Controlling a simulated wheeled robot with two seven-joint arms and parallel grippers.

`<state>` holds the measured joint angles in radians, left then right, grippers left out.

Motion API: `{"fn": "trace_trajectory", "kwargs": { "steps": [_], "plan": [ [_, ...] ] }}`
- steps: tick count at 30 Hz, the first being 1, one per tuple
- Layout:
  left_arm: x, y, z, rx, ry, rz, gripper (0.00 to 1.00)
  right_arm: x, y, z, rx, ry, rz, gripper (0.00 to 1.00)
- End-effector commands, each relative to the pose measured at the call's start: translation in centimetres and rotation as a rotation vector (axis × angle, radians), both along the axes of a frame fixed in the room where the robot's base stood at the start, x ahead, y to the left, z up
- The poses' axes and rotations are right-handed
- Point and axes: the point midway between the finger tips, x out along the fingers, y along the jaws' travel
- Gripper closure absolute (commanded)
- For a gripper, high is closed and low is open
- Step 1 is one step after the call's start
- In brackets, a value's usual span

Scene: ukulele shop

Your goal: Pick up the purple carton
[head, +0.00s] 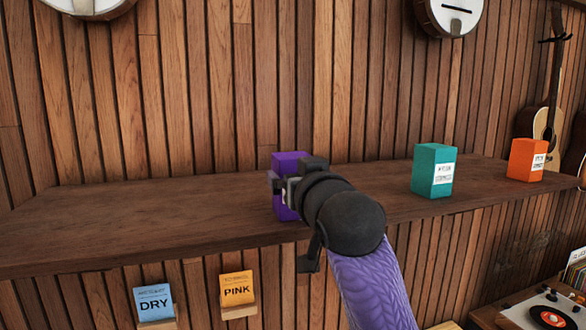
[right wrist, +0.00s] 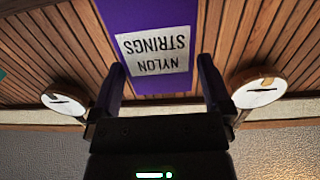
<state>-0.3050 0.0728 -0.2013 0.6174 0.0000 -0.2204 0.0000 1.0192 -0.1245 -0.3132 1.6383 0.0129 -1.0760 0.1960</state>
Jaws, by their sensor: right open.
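The purple carton (head: 286,160) stands upright on the wooden shelf, partly hidden behind my right gripper (head: 293,178) in the head view. In the right wrist view the purple carton (right wrist: 150,18) shows upside down with a white "NYLON STRINGS" label facing me. My right gripper (right wrist: 161,72) is open, with one finger on each side of the carton's lower picture part. I cannot tell whether the fingers touch it. My left gripper is not in view.
On the wooden shelf (head: 130,222), a teal carton (head: 433,170) and an orange carton (head: 527,160) stand to the right. The shelf's left part is clear. A slatted wall is behind.

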Motion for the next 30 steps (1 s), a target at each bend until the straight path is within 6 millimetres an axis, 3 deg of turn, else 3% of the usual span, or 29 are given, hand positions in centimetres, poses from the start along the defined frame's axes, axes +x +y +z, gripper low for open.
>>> {"fn": "trace_trajectory", "kwargs": {
  "steps": [1,2,6,13,24,30],
  "plan": [
    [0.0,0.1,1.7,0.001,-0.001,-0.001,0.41,1.0,0.2,1.0,-0.002,0.006,-0.001,0.0],
    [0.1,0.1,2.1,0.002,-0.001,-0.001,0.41,1.5,0.4,1.0,-0.001,0.005,-0.001,0.0],
    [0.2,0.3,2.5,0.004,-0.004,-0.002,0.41,3.1,0.8,0.5,-0.002,0.002,-0.002,0.0],
    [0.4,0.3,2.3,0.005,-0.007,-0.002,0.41,3.2,0.8,0.3,-0.001,0.0,-0.002,0.02],
    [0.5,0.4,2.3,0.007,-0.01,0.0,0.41,3.2,0.8,0.3,0.0,0.001,-0.002,0.78],
    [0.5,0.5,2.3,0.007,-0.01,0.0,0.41,3.2,0.8,0.3,0.0,0.0,-0.002,0.79]
  ]
}}
